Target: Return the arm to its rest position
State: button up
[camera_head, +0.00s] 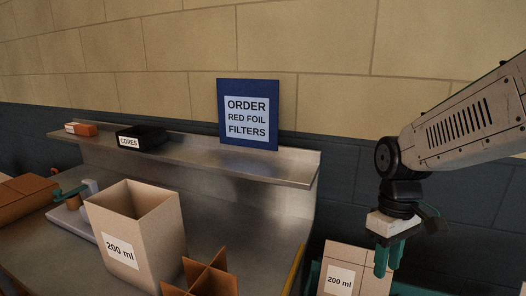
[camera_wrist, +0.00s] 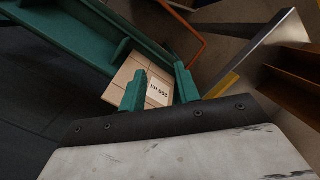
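My gripper (camera_head: 388,260) hangs from my arm at the right of the head view, with its green fingers pointing down. In the wrist view my gripper (camera_wrist: 160,85) shows its two green fingers apart, with nothing held between them. A closed carton labelled 200 ml (camera_head: 345,258) sits low, beside the fingers in the head view. The carton also shows beyond the fingertips in the wrist view (camera_wrist: 122,80). I cannot tell the exact gap between fingers and carton, but the fingers do not grip it.
A steel bench (camera_head: 215,230) holds an open 200 ml box (camera_head: 160,238) and a brown divider (camera_head: 215,282). Its shelf (camera_head: 190,143) carries a black CORES bin (camera_head: 150,135) and a blue order sign (camera_head: 270,95). A green frame (camera_wrist: 70,40) lies around the carton.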

jog(key=s+d+r+m+t, duration=0.1)
jog(key=s+r+m, duration=0.1)
jog(key=s, duration=0.5)
jog(key=s+r+m+t, duration=0.2)
jog(key=s+r+m, duration=0.1)
jog(key=s, duration=0.4)
jog(key=shift+s+d+r+m, duration=0.3)
jog(key=shift+d+r, duration=0.1)
jog(key=shift+r, duration=0.5)
jog(key=shift+o, duration=0.2)
jog(key=shift+a, duration=0.1)
